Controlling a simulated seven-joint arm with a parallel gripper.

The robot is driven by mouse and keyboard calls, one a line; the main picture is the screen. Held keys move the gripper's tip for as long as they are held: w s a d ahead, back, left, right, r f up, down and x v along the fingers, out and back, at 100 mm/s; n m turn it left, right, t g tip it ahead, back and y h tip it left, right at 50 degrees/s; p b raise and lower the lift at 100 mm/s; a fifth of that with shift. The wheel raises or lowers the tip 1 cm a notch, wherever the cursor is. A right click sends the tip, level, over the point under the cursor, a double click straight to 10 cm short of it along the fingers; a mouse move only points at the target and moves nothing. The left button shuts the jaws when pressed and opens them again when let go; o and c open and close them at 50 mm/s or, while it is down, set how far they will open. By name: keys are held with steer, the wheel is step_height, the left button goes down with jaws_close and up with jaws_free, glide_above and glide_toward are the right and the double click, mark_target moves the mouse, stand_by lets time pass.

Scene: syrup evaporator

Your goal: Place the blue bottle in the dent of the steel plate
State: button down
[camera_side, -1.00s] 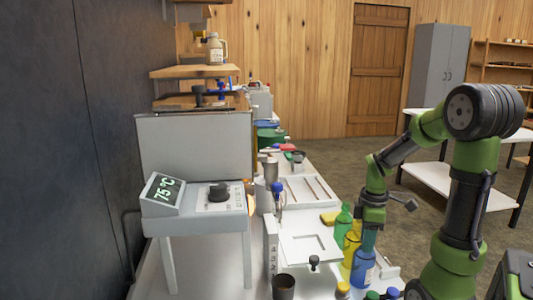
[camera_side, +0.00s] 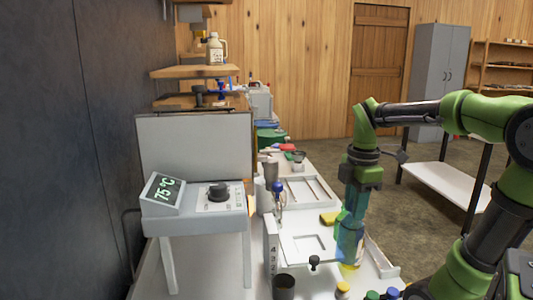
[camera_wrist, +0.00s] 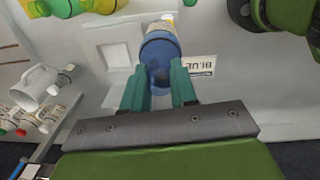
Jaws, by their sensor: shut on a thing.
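The blue bottle (camera_side: 348,247) is held by my gripper (camera_side: 352,222), which is shut on it. The bottle hangs roughly upright in the side view, partly covered by the fingers. The wrist view shows the blue bottle (camera_wrist: 160,48) between the two green fingertips (camera_wrist: 159,78). The steel plate (camera_side: 290,248) lies on the table, left of the bottle in the side view. Its rectangular dent (camera_side: 310,243) is empty. In the wrist view the dent (camera_wrist: 117,55) is just left of the bottle, and the bottle hides part of the plate's right side.
A yellow bottle (camera_side: 350,267) stands behind the held bottle, mostly hidden; yellow (camera_wrist: 105,5) and green (camera_wrist: 64,8) bottles show at the wrist view's top left. A BLUE label (camera_wrist: 200,65) lies right of the bottle. A dark cup (camera_side: 284,286) and a small black knob (camera_side: 314,262) are near the plate.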

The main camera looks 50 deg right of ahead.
steer(key=a+n, duration=0.2)
steer(key=n, duration=0.1)
steer(key=shift+s+a+r, duration=0.2)
steer(key=shift+a, duration=0.1)
steer(key=shift+n, duration=0.3)
steer(key=w+d+f, duration=0.2)
steer(key=w+d, duration=0.1)
steer(key=w, duration=0.4)
steer(key=w+d+f, duration=0.3)
steer(key=w+d, duration=0.1)
steer(key=w, duration=0.2)
steer(key=shift+w+d, duration=0.25)
steer(key=shift+w, duration=0.15)
steer(key=shift+f, duration=0.2)
steer(key=c, duration=0.9)
jaws_free()
steer(key=shift+r, duration=0.1)
